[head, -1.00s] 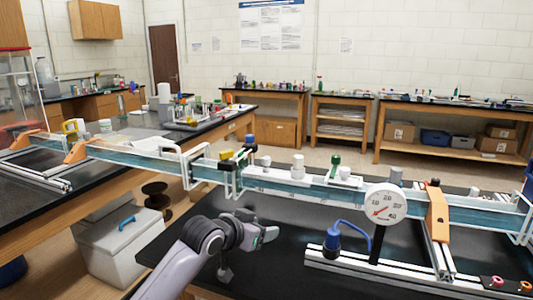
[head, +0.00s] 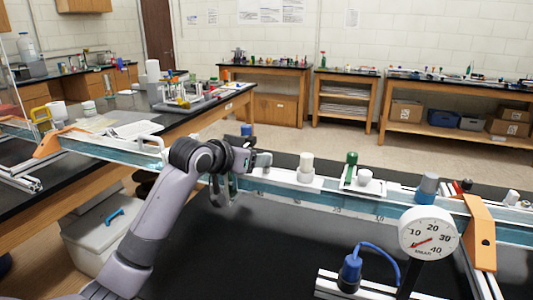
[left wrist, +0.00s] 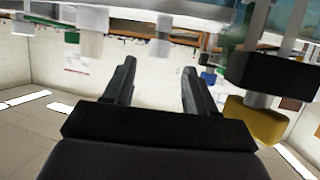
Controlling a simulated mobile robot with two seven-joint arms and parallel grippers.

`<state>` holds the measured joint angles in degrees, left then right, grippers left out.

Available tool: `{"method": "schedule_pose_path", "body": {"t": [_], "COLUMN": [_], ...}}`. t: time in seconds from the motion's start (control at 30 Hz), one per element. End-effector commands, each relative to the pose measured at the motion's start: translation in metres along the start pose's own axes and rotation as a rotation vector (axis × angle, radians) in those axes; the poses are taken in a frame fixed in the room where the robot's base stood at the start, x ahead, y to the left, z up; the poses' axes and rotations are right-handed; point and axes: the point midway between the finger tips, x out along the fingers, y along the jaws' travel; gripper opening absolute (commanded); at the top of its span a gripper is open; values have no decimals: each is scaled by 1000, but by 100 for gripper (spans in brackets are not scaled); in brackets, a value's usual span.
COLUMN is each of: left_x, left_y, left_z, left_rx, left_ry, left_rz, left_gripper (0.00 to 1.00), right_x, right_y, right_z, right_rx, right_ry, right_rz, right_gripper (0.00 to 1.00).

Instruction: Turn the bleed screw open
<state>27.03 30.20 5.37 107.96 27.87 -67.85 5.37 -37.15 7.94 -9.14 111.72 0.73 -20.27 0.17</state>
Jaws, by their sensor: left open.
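My left gripper (head: 264,160) is open and empty above the long teal rail (head: 390,208), at the left part of its near section. The left wrist view is tilted over and shows both fingers (left wrist: 160,78) apart with nothing between them. A yellow block on a black block (left wrist: 255,118) is close beside the fingers. I cannot tell which fitting is the bleed screw. My right gripper is not in view.
A round white dial gauge (head: 429,234) stands in front of the rail, with a blue tubed fitting (head: 350,270) beside it. An orange bracket (head: 480,232) supports the rail at right. The black bench top (head: 270,250) before the rail is largely clear.

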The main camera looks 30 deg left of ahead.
Motion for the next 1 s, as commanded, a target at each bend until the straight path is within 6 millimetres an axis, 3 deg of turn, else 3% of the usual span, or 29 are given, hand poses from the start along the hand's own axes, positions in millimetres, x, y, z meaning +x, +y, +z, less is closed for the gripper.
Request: {"method": "schedule_pose_path", "body": {"t": [0.6,1.0], "left_x": [63,70], "left_y": [0,1], "left_z": [-1,0], "left_rx": [-1,2], "left_ry": [0,0], "left_rz": [0,0], "left_gripper": [57,57], "right_x": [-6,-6], "right_y": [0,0], "right_z": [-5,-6], "right_rx": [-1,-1], "right_ry": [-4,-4], "right_rz": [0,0], "right_gripper": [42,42]}}
